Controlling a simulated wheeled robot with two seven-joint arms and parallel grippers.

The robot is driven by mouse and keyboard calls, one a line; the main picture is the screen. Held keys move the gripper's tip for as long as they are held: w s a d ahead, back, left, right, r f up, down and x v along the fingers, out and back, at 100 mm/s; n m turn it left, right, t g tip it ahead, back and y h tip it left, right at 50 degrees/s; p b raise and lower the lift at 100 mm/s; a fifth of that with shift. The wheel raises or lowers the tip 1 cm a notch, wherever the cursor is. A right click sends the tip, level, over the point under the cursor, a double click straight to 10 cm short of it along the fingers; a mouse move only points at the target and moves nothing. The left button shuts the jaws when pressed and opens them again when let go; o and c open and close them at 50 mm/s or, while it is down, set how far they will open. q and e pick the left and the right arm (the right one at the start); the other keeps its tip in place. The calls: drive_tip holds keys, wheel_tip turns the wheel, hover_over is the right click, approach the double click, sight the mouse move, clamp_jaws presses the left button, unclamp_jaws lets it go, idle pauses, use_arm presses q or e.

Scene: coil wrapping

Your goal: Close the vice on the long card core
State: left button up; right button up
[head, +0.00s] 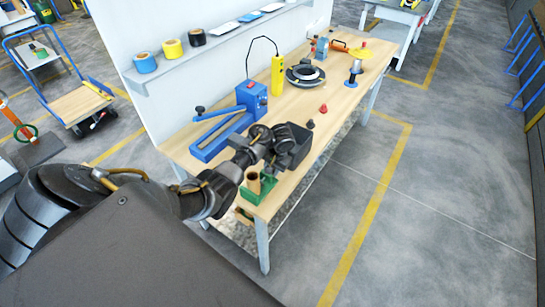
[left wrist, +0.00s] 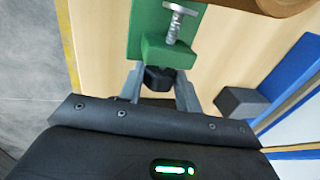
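The green vice (head: 262,190) stands at the near end of the wooden bench, and it fills the top middle of the left wrist view (left wrist: 165,50). Its metal screw (left wrist: 175,25) and black knob (left wrist: 159,78) show there. The brown card core (head: 254,183) stands upright at the vice; part of a brown round edge (left wrist: 275,5) shows at the top of the wrist view. My left gripper (left wrist: 160,82) has its fingers on either side of the knob, seemingly with small gaps. In the head view my left wrist hides part of the vice. My right gripper is out of view.
A blue device (head: 240,115) with a long arm stands behind my left arm. A shelf with tape rolls (head: 172,49) is above.

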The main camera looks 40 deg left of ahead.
use_arm(q)
drive_tip(key=c, duration=0.4)
drive_tip(key=shift+a+h, duration=0.25)
drive_tip(key=shift+h, duration=1.2)
drive_tip(key=shift+a+h, duration=0.2)
drive_tip(key=shift+h, duration=1.25)
drive_tip(key=o, duration=1)
